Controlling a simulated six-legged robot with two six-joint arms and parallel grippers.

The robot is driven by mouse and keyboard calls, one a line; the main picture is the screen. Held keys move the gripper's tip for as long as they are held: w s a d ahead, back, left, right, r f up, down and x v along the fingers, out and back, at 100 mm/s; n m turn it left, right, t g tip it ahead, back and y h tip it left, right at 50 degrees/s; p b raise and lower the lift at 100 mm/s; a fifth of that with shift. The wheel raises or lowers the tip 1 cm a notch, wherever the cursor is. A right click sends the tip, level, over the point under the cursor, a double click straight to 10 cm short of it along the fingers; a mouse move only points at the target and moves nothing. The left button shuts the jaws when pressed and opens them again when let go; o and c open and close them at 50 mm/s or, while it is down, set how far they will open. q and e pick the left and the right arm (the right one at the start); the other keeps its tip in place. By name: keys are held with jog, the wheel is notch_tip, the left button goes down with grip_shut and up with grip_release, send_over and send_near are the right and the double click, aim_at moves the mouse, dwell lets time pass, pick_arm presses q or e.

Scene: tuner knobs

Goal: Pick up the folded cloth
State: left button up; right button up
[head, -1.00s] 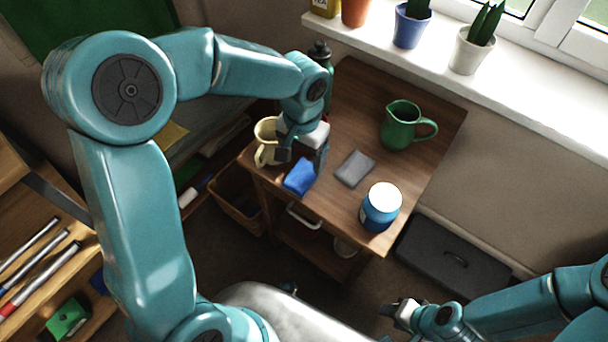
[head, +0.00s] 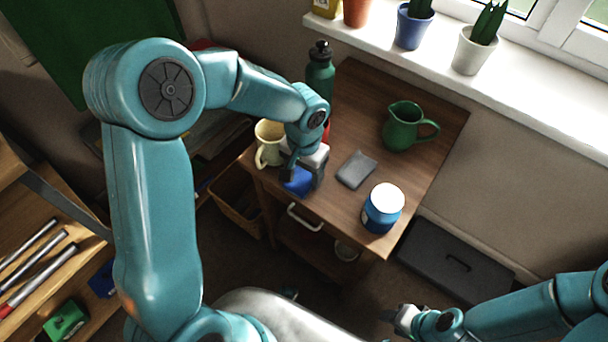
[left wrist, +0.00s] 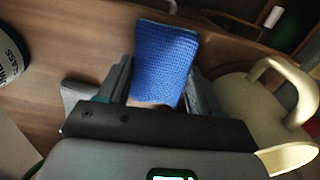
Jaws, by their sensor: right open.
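The folded cloth (head: 297,186) is blue and lies near the front left edge of the wooden cabinet top. My left gripper (head: 304,176) is right over it and hides part of it. In the left wrist view the waffle-textured cloth (left wrist: 165,58) lies between the two spread fingers (left wrist: 160,88), reaching out past their tips. The fingers look open on either side of it; whether they touch it is unclear. My right gripper (head: 396,316) is open and empty, low at the bottom right, away from the cabinet.
A cream mug (head: 268,142) stands close beside the left gripper. A grey flat pad (head: 356,169), a blue jar with white lid (head: 382,208), a green jug (head: 404,127) and a dark green bottle (head: 319,72) share the cabinet top (head: 425,100). Bare wood lies between jug and jar.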

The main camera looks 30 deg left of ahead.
aim_at(304, 173)
pick_arm(q)
jog(key=shift+c, duration=0.5)
jog(key=shift+r, duration=0.3)
notch_tip(304, 173, up, 20)
jog(key=p, duration=0.4)
jog(key=shift+f, duration=0.25)
